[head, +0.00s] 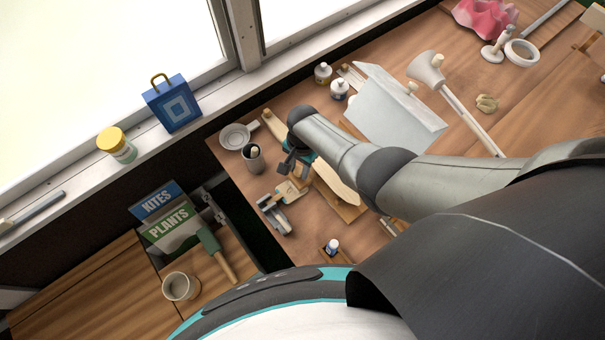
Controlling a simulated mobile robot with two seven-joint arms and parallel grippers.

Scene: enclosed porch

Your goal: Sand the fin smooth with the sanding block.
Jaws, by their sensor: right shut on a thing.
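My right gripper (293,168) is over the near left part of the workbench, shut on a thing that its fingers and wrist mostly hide. That thing is likely the sanding block, but its shape is not clear. Just below the gripper, a small pale wooden piece (289,190), perhaps the fin, sits at a grey vise (275,212). I cannot tell whether the held thing touches it. A longer pale wooden shape (338,183) lies on a board to the right, partly behind my arm. My left gripper is out of view.
The workbench (378,237) holds a dark cup (253,158), a white dish (235,136), small bottles (340,89), a grey sheet (385,105) and a lamp (427,68). A small bottle (332,246) stands near the front. A lower wooden surface (95,285) is at left.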

